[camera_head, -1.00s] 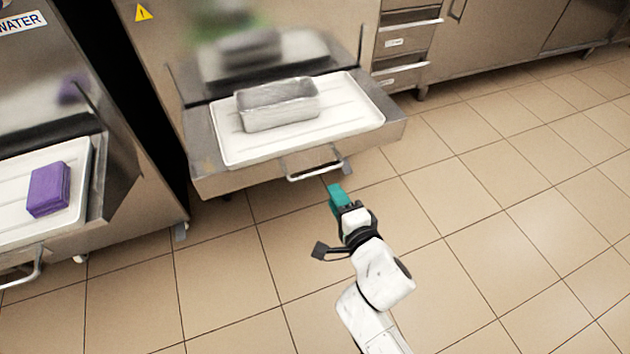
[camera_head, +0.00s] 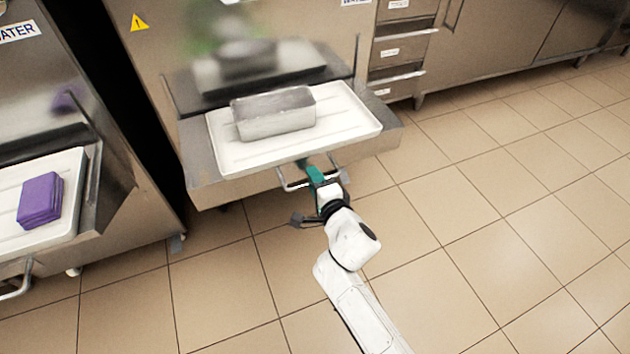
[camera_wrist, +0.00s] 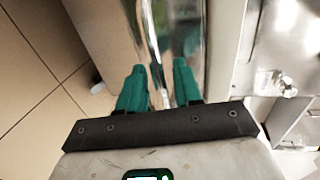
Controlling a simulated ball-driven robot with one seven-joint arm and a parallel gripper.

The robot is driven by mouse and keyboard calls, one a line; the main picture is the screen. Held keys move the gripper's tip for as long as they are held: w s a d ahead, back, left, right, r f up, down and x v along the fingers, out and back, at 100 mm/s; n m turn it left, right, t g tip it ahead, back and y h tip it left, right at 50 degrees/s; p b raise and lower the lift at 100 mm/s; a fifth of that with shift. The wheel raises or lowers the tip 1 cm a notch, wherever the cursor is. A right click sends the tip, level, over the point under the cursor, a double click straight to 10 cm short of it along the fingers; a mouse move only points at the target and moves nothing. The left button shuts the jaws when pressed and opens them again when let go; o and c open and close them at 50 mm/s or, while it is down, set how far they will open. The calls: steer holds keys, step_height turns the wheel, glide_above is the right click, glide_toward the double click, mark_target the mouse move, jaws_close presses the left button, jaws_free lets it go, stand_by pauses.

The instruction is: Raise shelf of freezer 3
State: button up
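The freezer shelf (camera_head: 197,187) juts out from the steel machine front, with a bar handle (camera_head: 287,184) on its front edge. A white tray (camera_head: 350,130) lies on the shelf and holds a grey metal pan (camera_head: 273,116). No freezer number can be read. My gripper (camera_head: 310,170) is at the handle, its teal fingers partly hidden against it. In the wrist view my gripper (camera_wrist: 160,82) has its fingers apart, with the shiny handle bar (camera_wrist: 152,45) running between them. I see no firm grip on the bar.
At left a neighbouring machine has its own shelf with a white tray (camera_head: 66,170) and a purple block (camera_head: 40,200). Steel drawers (camera_head: 398,50) stand at the back right. The tiled floor (camera_head: 480,210) to the right is clear.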

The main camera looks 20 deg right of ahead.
jaws_close()
stand_by(0.6)
